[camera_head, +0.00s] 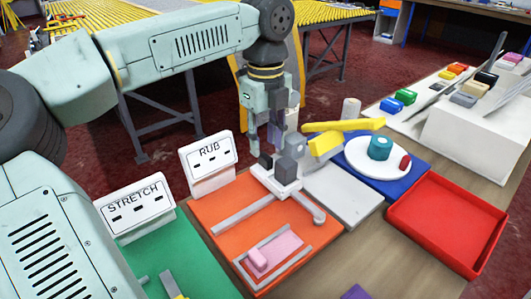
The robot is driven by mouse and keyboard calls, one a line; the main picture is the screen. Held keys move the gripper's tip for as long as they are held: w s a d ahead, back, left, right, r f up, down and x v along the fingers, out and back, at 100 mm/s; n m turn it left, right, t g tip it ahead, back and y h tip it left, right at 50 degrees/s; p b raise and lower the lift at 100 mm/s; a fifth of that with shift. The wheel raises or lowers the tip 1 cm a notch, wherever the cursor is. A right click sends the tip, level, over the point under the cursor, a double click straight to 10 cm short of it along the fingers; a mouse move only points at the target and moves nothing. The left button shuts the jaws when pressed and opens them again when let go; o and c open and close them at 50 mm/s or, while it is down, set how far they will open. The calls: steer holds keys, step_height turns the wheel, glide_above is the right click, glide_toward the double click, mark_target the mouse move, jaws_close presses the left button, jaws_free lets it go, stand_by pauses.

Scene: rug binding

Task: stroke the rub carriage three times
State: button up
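Grey rails (245,216) run toward the near side. A pink piece (281,245) with a small pink block lies in a grey frame at the near end. My gripper (262,138) points down just left of and above the carriage's grey block. Its fingers appear apart, with nothing seen between them. Whether it touches the carriage is unclear.
A green board with a STRETCH sign (138,205) is at left. Right of the orange board are a pale grey slab (345,193), yellow bars (343,126), a white disc on a blue board (410,180) and a red tray (443,238). A white box (470,130) stands beyond.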

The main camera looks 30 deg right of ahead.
mark_target(265, 156)
steer(key=shift+f, duration=2.15)
steer(key=shift+c, duration=0.2)
jaws_close()
